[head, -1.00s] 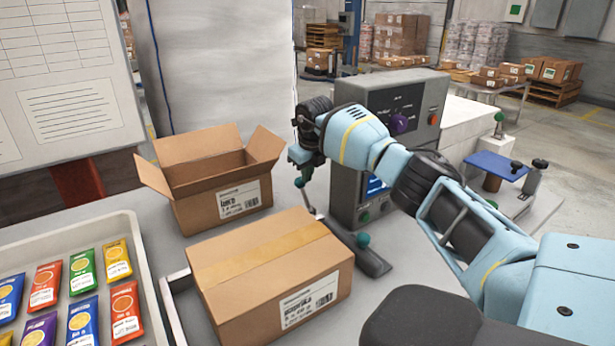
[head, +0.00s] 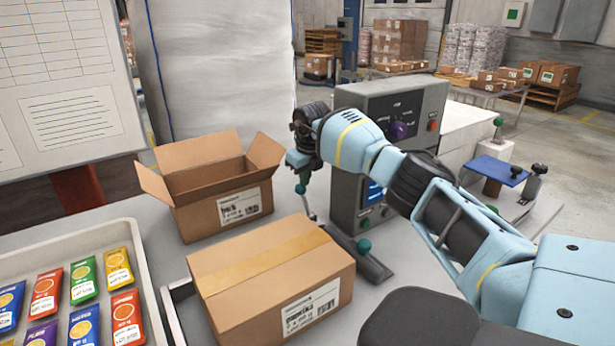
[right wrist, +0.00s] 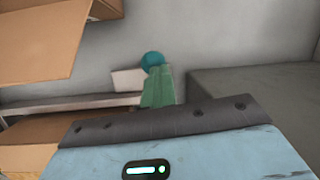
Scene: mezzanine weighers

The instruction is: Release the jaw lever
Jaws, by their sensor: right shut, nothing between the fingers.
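The jaw lever (head: 307,204) is a thin metal rod with a teal ball knob at its top. It rises from the dark sealer base (head: 374,268) behind the closed carton and leans left. My right gripper (head: 303,180) points down with its green fingertips at the knob. In the right wrist view the shut fingers (right wrist: 158,88) overlap the lower edge of the teal knob (right wrist: 152,59). Nothing shows between them, and whether they touch the knob is unclear. My left gripper is not in view.
A closed carton (head: 235,280) stands in front of the lever, and an open carton (head: 195,218) stands to its left. A grey control box (head: 345,205) is close on the right. A second teal knob (head: 364,246) sits on the sealer base. A tray of packets (head: 140,255) is at left.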

